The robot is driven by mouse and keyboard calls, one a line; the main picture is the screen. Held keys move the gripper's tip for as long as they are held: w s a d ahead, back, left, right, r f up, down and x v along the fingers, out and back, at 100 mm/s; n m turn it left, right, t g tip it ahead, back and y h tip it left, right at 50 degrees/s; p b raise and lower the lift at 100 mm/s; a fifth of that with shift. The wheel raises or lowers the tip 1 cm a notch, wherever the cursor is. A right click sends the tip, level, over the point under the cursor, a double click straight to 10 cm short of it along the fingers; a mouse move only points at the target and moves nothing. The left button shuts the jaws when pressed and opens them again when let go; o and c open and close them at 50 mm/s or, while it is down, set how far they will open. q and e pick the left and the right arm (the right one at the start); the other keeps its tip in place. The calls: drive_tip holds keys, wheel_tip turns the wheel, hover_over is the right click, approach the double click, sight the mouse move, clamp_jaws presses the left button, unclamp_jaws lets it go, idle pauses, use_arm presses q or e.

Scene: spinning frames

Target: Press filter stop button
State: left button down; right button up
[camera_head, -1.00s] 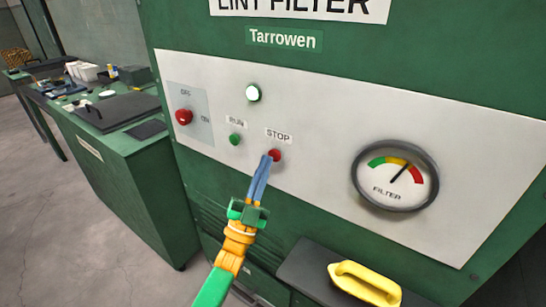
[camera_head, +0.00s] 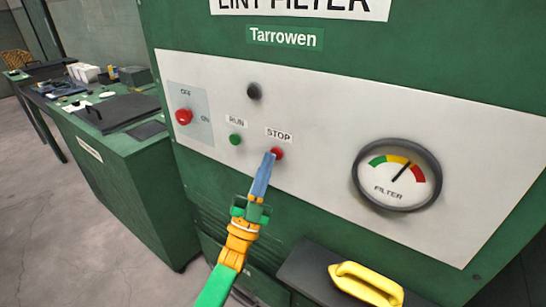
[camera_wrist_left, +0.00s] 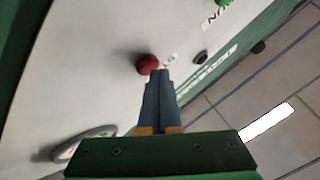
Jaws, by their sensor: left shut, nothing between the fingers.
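The red stop button (camera_head: 277,153) sits under the STOP label on the white panel (camera_head: 320,130) of the green lint filter machine. My left gripper (camera_head: 269,156) is shut and empty, its blue fingertips at the button's left edge. In the left wrist view the red button (camera_wrist_left: 148,64) shows just beyond the closed fingertips (camera_wrist_left: 158,74); I cannot tell whether they touch. The round lamp (camera_head: 254,91) above is dark. The green run button (camera_head: 235,139) is to the left. My right gripper is not in view.
A red OFF/ON knob (camera_head: 183,117) is at the panel's left. The filter gauge (camera_head: 397,174) is at the right, its needle near yellow and red. A yellow handle (camera_head: 366,283) sticks out below. A green workbench (camera_head: 130,175) stands at left.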

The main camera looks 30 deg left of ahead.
use_arm(q)
drive_tip(key=shift+s, duration=0.1)
idle(0.3)
drive_tip(key=shift+s+a+p, duration=0.1)
drive_tip(key=shift+s+p, duration=0.45)
drive_tip(key=shift+s, duration=0.3)
drive_tip(key=s+p, duration=0.2)
drive_tip(key=s, duration=0.3)
drive_tip(key=shift+a, duration=0.15)
idle(0.4)
